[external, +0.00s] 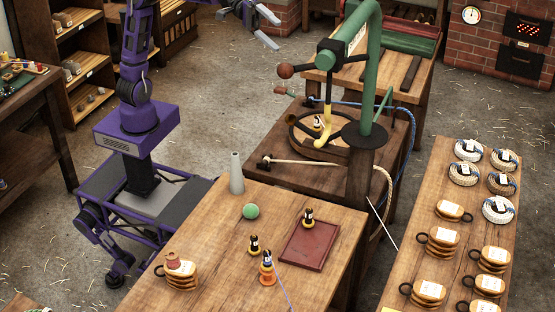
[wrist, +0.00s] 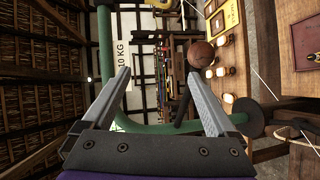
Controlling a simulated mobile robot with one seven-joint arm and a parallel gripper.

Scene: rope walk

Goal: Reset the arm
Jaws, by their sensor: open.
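My gripper (external: 273,30) is at the top edge of the external view, raised well above the floor, to the left of the green crane post (external: 371,75). Its two grey fingers are spread apart with nothing between them. In the wrist view my gripper (wrist: 160,76) is also open and empty. Beyond the fingers there, a green curved arm and a brown ball knob (wrist: 201,54) show, with the room turned sideways. Most of my upper arm is cut off by the top of the external view.
The near table (external: 205,222) holds a green ball (external: 251,211), a grey cone (external: 236,174), a red tray (external: 303,245) and small dark-topped bottles. The right table (external: 390,284) carries several rope coils. A shelf (external: 85,60) stands behind my arm. Floor between shelf and crane is open.

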